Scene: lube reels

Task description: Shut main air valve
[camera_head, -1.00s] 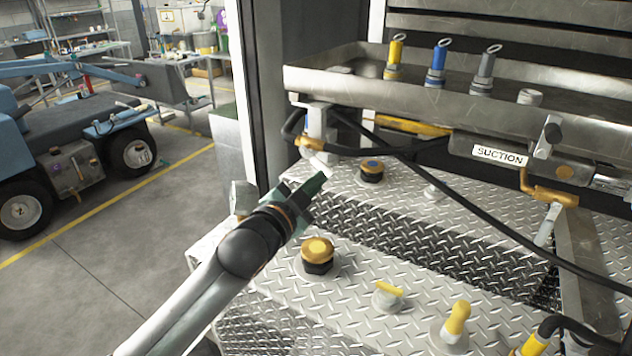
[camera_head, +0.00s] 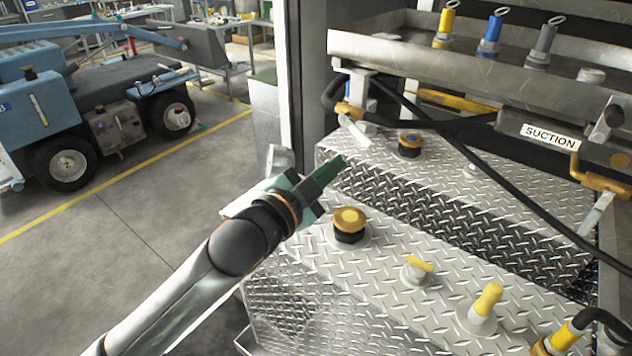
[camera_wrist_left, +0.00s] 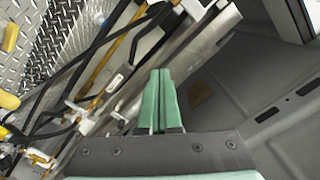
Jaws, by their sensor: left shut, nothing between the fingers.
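No label in view reads main air. A brass valve (camera_head: 347,109) with a white lever (camera_head: 355,131) sits at the left end of the piping under the steel tray. A second brass valve (camera_head: 602,182) with a pale lever (camera_head: 597,213) hangs at the right, below the SUCTION label (camera_head: 549,136). My left gripper (camera_head: 338,164) is shut and empty, below and left of the first lever in the picture, apart from it. In the left wrist view its green fingers (camera_wrist_left: 159,98) lie together with nothing between them. My right gripper is out of view.
The diamond-plate deck (camera_head: 390,270) carries a yellow-topped cap (camera_head: 350,222) near my left gripper and a yellow knob (camera_head: 488,298). A black hose (camera_head: 500,180) crosses diagonally. A dark post (camera_head: 307,80) stands behind. Open floor (camera_head: 130,230) lies left.

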